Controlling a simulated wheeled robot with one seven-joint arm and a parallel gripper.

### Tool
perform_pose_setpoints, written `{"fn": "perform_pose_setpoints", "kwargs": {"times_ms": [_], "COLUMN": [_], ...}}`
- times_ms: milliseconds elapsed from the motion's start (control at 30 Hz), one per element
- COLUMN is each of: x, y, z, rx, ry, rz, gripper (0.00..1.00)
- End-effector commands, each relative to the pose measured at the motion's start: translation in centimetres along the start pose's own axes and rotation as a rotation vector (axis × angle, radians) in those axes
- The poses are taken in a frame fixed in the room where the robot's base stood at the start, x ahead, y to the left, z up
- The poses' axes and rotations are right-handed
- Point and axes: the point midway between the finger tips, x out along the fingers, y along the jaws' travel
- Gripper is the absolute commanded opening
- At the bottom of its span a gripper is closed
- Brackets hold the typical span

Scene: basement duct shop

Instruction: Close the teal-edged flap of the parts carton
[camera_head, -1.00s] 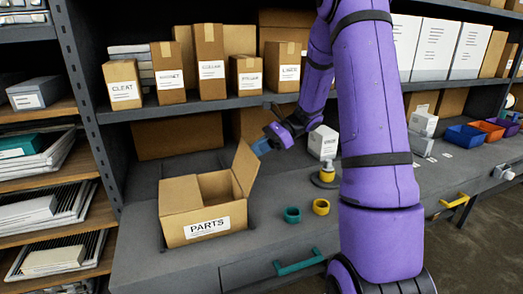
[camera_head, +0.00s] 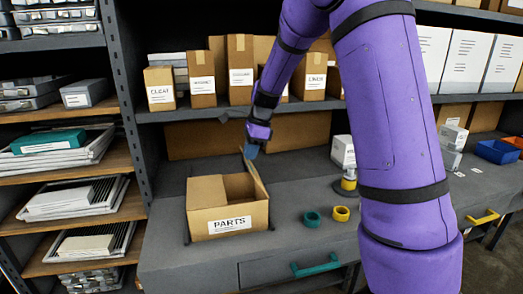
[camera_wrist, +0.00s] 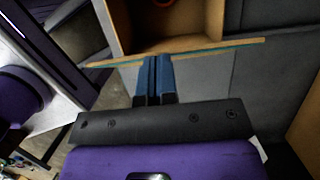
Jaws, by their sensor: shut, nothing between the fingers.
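The parts carton (camera_head: 205,224) is an open brown box labelled PARTS on the grey bench. Its right-hand flap (camera_head: 256,176) stands up steeply, seen nearly edge-on. In the wrist view the flap's teal edge (camera_wrist: 215,49) runs across the picture, with the open carton (camera_wrist: 120,30) beyond it. My gripper (camera_head: 251,153) is at the top of the flap, its blue fingers pointing down. In the wrist view my gripper (camera_wrist: 153,60) is shut and empty, with its fingertips at the teal edge; I cannot tell whether they touch it.
A teal ring (camera_head: 312,219) and a yellow ring (camera_head: 341,213) lie right of the carton. White boxes (camera_head: 343,150) stand farther back, near my arm. A shelf with labelled cartons (camera_head: 240,72) overhangs the back of the bench. The bench's front strip is clear.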

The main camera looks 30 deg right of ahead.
Motion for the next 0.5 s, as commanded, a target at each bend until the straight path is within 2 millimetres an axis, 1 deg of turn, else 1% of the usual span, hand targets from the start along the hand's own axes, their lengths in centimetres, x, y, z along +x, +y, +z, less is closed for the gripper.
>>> {"fn": "perform_pose_setpoints", "kwargs": {"times_ms": [33, 133, 500], "x": [0.4, 1.1, 4.4], "y": [0.1, 0.1, 0.1], "z": [0.8, 1.8, 4.5], "rx": [-0.010, -0.009, -0.008], "ry": [0.043, 0.131, 0.459], "rz": [0.003, 0.002, 0.003], "gripper": [0.00, 0.00, 0.00]}}
